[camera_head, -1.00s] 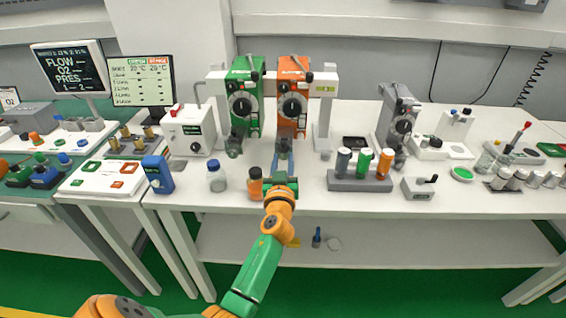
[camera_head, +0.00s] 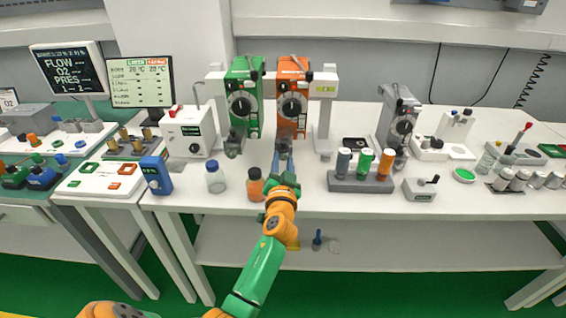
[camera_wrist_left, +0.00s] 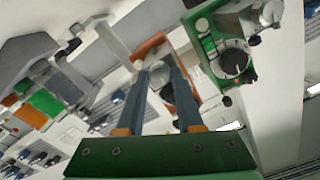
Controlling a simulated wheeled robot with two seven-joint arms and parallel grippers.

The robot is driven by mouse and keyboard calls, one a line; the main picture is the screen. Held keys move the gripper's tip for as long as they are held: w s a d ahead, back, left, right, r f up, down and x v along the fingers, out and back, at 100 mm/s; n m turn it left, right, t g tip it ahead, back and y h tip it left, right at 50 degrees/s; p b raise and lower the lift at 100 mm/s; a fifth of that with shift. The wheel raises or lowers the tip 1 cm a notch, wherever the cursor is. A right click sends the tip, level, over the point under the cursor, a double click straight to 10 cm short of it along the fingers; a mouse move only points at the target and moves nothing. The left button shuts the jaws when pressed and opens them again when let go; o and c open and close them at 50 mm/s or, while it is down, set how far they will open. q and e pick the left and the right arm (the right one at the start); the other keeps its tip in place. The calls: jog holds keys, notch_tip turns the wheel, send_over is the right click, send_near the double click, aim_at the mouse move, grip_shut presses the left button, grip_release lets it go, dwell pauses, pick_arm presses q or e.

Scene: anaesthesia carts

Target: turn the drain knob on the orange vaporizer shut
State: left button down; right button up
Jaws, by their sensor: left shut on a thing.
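The orange vaporizer (camera_head: 293,88) hangs on the rail at the table's middle, with a black dial on its front. It also shows in the left wrist view (camera_wrist_left: 151,47), partly hidden by my fingers. My left gripper (camera_head: 284,148) reaches up from the front to its lower end. In the left wrist view my left gripper (camera_wrist_left: 160,78) has its two dark fingers on either side of a small grey part, the drain knob (camera_wrist_left: 157,77), and is shut on it. The knob's exact angle is hard to tell. My right gripper is not in view.
The green vaporizer (camera_head: 243,95) hangs close on the left. A rack of coloured cylinders (camera_head: 360,182) stands to the right.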

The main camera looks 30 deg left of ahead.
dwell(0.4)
pick_arm(q)
jog(key=c, duration=0.5)
grip_release()
jog(key=shift+c, duration=0.2)
jog(key=b+v, duration=0.1)
jog(key=v, duration=0.6)
jog(key=shift+f, duration=0.1)
